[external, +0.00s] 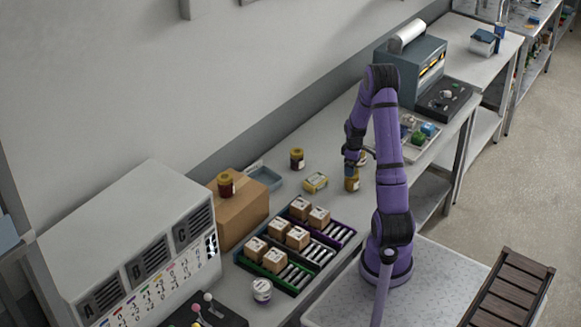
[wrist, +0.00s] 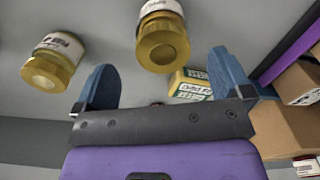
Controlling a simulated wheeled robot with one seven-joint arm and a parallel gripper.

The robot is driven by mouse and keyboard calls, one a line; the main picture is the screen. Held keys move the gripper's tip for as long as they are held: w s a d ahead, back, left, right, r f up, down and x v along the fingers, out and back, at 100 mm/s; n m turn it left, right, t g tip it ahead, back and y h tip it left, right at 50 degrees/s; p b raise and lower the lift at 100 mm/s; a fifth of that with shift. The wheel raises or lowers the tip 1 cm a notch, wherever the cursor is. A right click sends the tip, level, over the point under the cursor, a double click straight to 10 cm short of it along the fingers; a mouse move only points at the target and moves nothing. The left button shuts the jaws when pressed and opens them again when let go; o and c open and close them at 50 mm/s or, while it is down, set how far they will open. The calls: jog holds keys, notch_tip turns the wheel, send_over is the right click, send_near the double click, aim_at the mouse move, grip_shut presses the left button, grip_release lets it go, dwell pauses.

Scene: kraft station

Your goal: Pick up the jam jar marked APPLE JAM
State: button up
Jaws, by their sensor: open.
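My gripper (external: 353,163) hangs over the bench with its jaws open, just above an amber jar (external: 351,183). In the wrist view the blue fingers (wrist: 162,60) stand apart. A gold-lidded jar (wrist: 162,42) shows ahead between them, with no visible contact. A second gold-lidded jar (wrist: 55,60) is to the left, outside the fingers; a jar (external: 363,157) partly hidden behind my gripper shows in the external view. I cannot read any jar label, so I cannot tell which is APPLE JAM.
A yellow box (external: 316,182) lies left of the amber jar. A dark red jar (external: 297,158) stands farther back; another (external: 226,185) sits on a cardboard box (external: 240,218). Racks (external: 338,232) with small cartons are in front. A tray (external: 407,146) of coloured items is at right.

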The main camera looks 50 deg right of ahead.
aim_at(351, 180)
jog(key=shift+s+a+f, duration=0.1)
jog(key=shift+a+f, duration=0.05)
jog(key=shift+f, duration=3.15)
jog(key=shift+c, duration=0.2)
jog(key=c, duration=1.2)
jog(key=shift+r, duration=0.15)
